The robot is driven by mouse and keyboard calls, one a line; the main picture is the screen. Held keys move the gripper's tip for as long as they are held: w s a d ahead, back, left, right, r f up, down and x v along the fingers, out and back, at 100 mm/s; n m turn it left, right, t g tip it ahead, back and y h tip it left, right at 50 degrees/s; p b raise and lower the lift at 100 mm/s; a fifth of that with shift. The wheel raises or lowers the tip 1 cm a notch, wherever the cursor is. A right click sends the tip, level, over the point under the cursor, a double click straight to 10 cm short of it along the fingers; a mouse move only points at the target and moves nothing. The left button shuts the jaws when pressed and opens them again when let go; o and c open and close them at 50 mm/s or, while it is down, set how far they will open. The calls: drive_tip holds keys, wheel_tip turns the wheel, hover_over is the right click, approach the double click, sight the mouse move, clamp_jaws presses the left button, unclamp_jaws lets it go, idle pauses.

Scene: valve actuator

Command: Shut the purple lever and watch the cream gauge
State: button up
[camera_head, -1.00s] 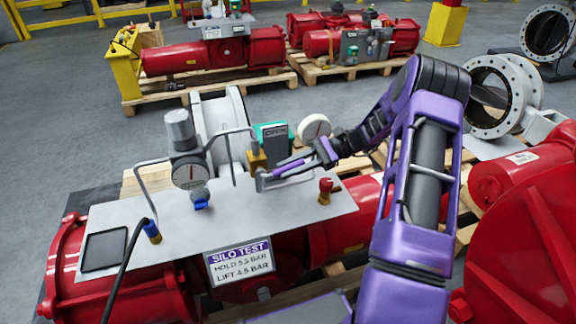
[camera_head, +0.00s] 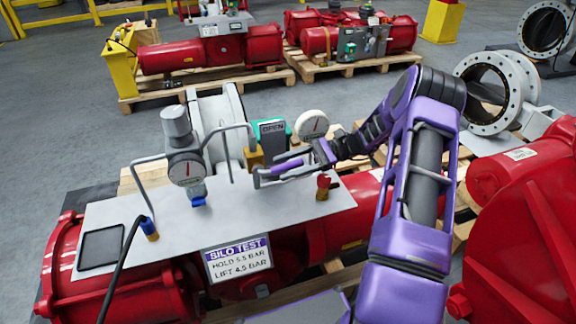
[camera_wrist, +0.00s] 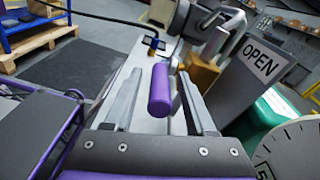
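The purple lever (camera_head: 287,166) sticks out from a brass valve body (camera_head: 254,158) on the grey panel. In the wrist view its rounded purple grip (camera_wrist: 160,91) points toward the palm. My gripper (camera_head: 262,176) reaches in from the right, with a finger on each side of the lever. In the wrist view my gripper (camera_wrist: 158,75) is open, and gaps show between the grip and both fingers. The cream gauge (camera_head: 313,124) stands behind the panel to the right; its dial is partly seen in the wrist view (camera_wrist: 292,152). Its reading is too small to tell.
An OPEN sign (camera_head: 272,130) and a green box stand behind the lever. A grey gauge (camera_head: 187,170) and bent pipes rise to the left. A red-handled valve (camera_head: 323,186) sits just right of my gripper. A SILO TEST label (camera_head: 238,258) hangs in front.

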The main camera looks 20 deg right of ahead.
sight(290, 163)
drive_tip(key=d+r, duration=0.2)
drive_tip(key=d, duration=1.5)
drive_tip(key=shift+d+b, duration=0.15)
drive_tip(key=shift+b, duration=0.15)
